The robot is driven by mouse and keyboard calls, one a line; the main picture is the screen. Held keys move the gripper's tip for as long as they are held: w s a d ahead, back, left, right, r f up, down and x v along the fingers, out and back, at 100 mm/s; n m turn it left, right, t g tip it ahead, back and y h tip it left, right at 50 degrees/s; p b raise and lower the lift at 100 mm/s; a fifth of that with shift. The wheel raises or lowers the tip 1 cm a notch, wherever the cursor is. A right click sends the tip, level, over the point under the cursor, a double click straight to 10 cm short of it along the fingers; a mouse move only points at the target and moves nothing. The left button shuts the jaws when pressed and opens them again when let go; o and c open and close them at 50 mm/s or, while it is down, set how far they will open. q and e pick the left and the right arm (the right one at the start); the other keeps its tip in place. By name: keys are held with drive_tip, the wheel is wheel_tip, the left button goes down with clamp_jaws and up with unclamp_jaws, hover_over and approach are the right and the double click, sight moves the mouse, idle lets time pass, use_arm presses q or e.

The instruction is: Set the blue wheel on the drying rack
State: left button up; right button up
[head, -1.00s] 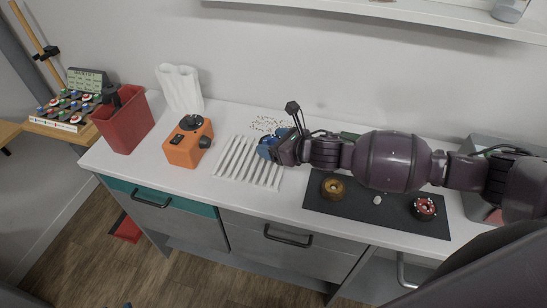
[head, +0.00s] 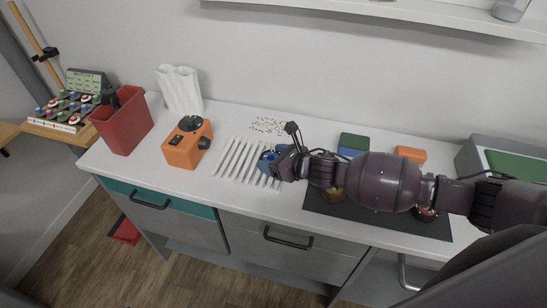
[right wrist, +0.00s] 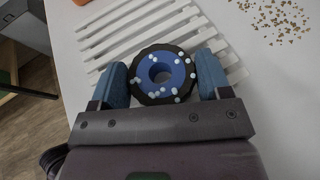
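The blue wheel (right wrist: 163,73) shows in the right wrist view with a dark tyre, a blue hub and white specks. It sits between the two blue fingertips of my right gripper (right wrist: 163,76), which close on its sides. In the head view my right gripper (head: 270,159) is at the right part of the white slatted drying rack (head: 236,160). The wheel is mostly hidden there by the hand. I cannot tell whether it touches the slats, which also show in the right wrist view (right wrist: 125,27). A tiny blue speck at the head view's bottom edge may be my left gripper's tip.
An orange device (head: 187,143) and a red bin (head: 123,122) stand left of the rack. Small scattered bits (head: 268,125) lie behind it. A dark mat (head: 365,212) with wheels partly behind my arm lies right. Green (head: 353,141) and orange (head: 410,154) blocks stand at the back.

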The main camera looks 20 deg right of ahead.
drive_tip(key=o, duration=0.4)
drive_tip(key=shift+r, duration=0.25)
drive_tip(key=v, duration=1.2)
drive_tip(key=shift+f+p, duration=0.15)
drive_tip(key=shift+p, duration=0.15)
